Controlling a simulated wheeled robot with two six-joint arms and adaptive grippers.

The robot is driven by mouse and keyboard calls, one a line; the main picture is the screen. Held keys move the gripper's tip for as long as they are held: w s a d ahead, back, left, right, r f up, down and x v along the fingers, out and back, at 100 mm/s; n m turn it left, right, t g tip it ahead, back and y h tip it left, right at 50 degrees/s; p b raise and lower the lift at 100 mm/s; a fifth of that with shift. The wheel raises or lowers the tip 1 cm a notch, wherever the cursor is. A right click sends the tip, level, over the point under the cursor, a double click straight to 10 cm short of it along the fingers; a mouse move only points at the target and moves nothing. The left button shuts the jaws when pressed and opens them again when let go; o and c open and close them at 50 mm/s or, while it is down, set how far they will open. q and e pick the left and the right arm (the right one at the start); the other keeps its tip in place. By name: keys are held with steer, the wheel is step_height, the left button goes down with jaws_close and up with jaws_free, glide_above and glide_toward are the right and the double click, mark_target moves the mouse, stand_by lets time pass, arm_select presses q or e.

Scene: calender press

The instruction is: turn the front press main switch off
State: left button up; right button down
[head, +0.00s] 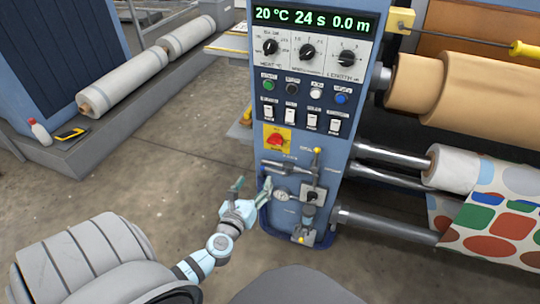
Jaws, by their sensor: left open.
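The press control panel (303,140) is a blue upright column in the middle of the head view. Its main switch (277,140) is a red rotary knob on a yellow plate, low on the panel's left side. The knob looks tilted, but its marked position is too small to read. My left gripper (251,190) is open and empty, below and left of the main switch and apart from it. It is near the valves and gauge on the lower panel. My right gripper is not in view.
Above the switch are rocker switches (290,114), coloured buttons (316,92), dials (307,51) and a lit display (311,18). Below it are a gauge (281,195) and valve handles (315,170). Rollers (450,85) stand right.

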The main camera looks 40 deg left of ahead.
arm_select(q)
step_height(320, 180, up, 4)
steer(key=w+m+t, duration=0.2)
glide_toward(274, 143)
steer(key=b+x, duration=0.1)
steer(key=x, duration=0.7)
steer(key=shift+w+a+b, duration=0.2)
steer(key=shift+w+b, duration=0.1)
steer(key=shift+b, duration=0.1)
steer(key=shift+w+a+r, duration=0.1)
steer(key=shift+w+a, duration=0.05)
steer(key=shift+w, duration=0.25)
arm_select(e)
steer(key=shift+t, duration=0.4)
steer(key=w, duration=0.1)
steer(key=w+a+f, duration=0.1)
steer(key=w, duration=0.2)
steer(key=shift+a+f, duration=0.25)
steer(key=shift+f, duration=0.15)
arm_select(q)
steer(key=c, duration=1.2)
